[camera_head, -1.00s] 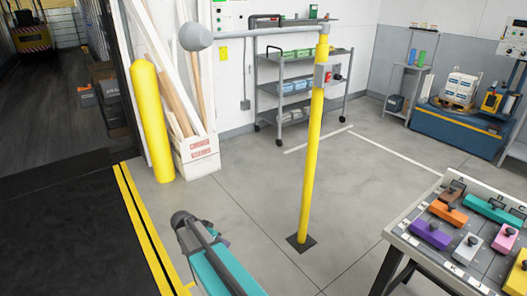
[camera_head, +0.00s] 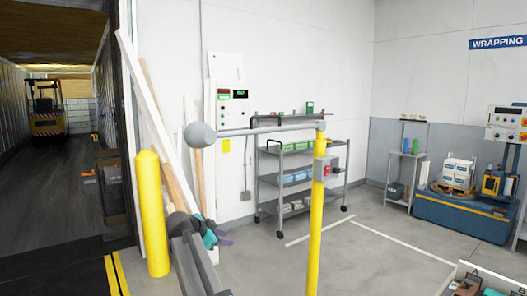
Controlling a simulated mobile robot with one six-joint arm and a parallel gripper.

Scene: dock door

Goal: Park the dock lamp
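The dock lamp has a grey rounded head (camera_head: 199,135) at the left end of a grey horizontal arm (camera_head: 262,130). This arm joins the top of a yellow post (camera_head: 315,235) and reaches out to the left, roughly level. A small grey box (camera_head: 325,168) with a red button is fixed to the post below the arm. The post's foot is below the picture. My own arm shows at the lower left of the middle, below the lamp head and apart from it in the picture. I cannot make out my gripper's fingers.
A yellow bollard (camera_head: 152,215) and leaning planks (camera_head: 150,110) stand left, beside the trailer opening with a forklift (camera_head: 46,110). A grey shelf cart (camera_head: 290,180) stands behind the post. A blue wrapping machine (camera_head: 460,216) is at right.

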